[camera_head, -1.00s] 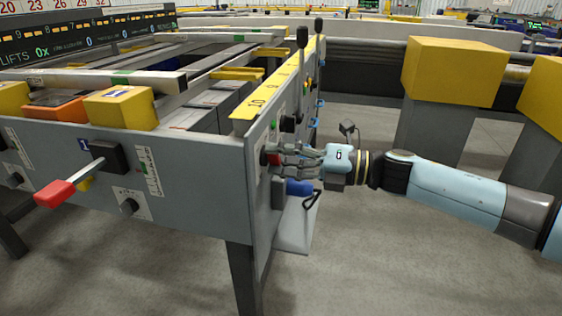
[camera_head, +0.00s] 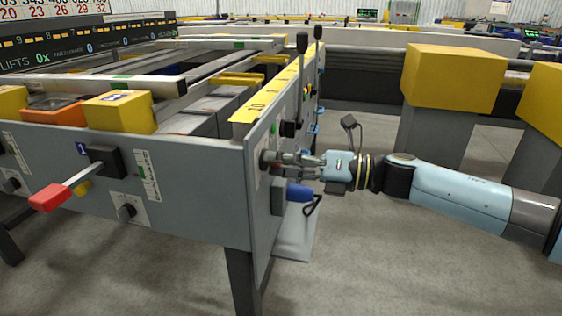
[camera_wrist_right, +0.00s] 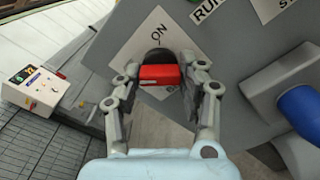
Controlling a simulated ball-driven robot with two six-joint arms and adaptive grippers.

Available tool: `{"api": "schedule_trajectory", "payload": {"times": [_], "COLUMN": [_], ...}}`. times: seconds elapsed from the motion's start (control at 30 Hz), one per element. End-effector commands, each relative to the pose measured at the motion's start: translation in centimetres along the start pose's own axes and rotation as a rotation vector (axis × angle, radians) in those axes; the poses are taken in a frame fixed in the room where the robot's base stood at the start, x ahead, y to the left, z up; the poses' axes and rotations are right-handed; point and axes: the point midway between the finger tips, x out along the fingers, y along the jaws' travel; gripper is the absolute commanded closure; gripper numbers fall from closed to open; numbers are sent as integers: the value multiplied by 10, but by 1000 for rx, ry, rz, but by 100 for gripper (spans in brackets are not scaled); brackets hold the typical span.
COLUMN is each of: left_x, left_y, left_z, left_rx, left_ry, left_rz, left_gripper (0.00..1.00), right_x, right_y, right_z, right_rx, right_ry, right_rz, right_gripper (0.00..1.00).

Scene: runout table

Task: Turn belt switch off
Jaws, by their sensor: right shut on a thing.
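In the head view only the knob's dark edge (camera_head: 263,160) shows, on the end panel of the table. My right gripper (camera_head: 275,158) reaches it from the right. Its two fingers (camera_wrist_right: 161,84) are shut on the switch, one on each side of the red grip. My left gripper is in neither view now.
A blue handle (camera_head: 299,193) sticks out just below my right gripper, with a black hook beside it. Black-knobbed levers (camera_head: 302,45) rise above the panel. A red-handled lever (camera_head: 50,196) juts from the front panel. Yellow-topped posts (camera_head: 453,78) stand behind my right arm.

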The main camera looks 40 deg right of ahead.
Motion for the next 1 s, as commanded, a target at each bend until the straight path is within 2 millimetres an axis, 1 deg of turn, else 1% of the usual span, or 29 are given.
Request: {"api": "schedule_trajectory", "payload": {"times": [0.1, 0.13, 0.3, 0.57, 0.67, 0.77, 1.0], "left_x": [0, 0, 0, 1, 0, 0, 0], "left_y": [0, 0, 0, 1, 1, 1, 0], "left_z": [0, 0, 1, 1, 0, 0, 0], "left_rx": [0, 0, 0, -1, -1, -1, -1], "left_ry": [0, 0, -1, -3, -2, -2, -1], "left_rz": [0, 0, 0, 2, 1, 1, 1], "left_gripper": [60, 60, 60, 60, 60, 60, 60], "right_x": [-1, -1, -1, -1, -7, -21, -71], "right_y": [-1, -1, -1, 0, -1, -1, -1], "right_z": [-2, -2, -2, -1, -1, -2, -2], "right_rx": [-1, -1, 0, 0, 2, 1, 2], "right_ry": [4, 4, 3, 2, 3, 6, 10], "right_rz": [-3, -3, -2, -1, -2, -3, -5], "right_gripper": [92, 59, 37, 37, 37, 37, 37]}}
